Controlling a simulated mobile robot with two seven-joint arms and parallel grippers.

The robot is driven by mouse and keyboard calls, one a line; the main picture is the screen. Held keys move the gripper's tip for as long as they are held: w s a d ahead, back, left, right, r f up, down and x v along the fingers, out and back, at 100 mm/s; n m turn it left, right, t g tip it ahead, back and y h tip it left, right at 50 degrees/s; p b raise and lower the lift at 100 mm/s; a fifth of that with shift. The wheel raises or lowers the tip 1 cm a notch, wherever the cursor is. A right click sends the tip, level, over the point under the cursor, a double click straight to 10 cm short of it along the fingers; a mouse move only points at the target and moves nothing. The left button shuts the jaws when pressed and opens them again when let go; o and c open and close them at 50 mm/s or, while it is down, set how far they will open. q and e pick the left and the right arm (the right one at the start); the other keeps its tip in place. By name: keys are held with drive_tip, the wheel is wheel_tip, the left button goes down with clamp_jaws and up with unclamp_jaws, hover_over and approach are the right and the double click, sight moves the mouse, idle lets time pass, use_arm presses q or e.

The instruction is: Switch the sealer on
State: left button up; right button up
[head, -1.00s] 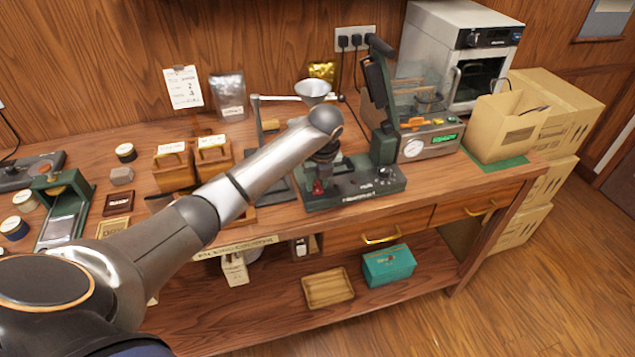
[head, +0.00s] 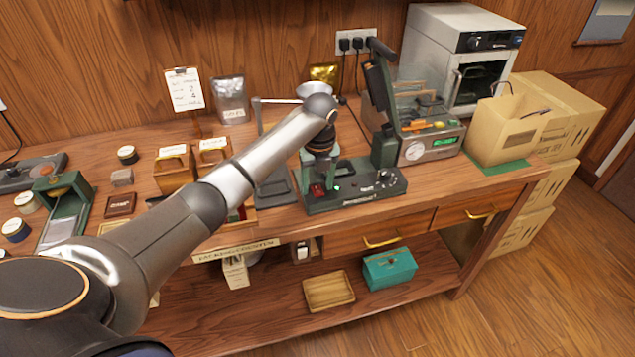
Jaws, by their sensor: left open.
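The sealer (head: 352,200) is a dark green machine with a flat base, a knob on its front panel and a raised upright arm (head: 379,90). It stands near the front edge of the bench. A red switch (head: 317,190) sits at the left end of its base, and a small green light (head: 337,188) shows beside it. My left gripper (head: 319,178) points down right over the red switch, with its fingertips close to or touching it; I cannot tell which. It is open and holds nothing visible. Its fingers partly hide the switch. My right gripper is out of view.
A metal funnel (head: 314,90) on a stand is behind my left wrist. A machine with a dial and green display (head: 430,145) stands right of the sealer. A paper bag (head: 507,128) and a white oven (head: 462,50) are further right. Wooden holders (head: 174,170) stand left.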

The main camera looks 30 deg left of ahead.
sight(319, 194)
use_arm(q)
wheel_tip(319, 194, up, 12)
drive_tip(key=shift+s+d+r, duration=0.25)
drive_tip(key=shift+s+d, duration=0.15)
drive_tip(key=shift+d, duration=0.05)
drive_tip(key=shift+d+f, duration=0.1)
idle(0.5)
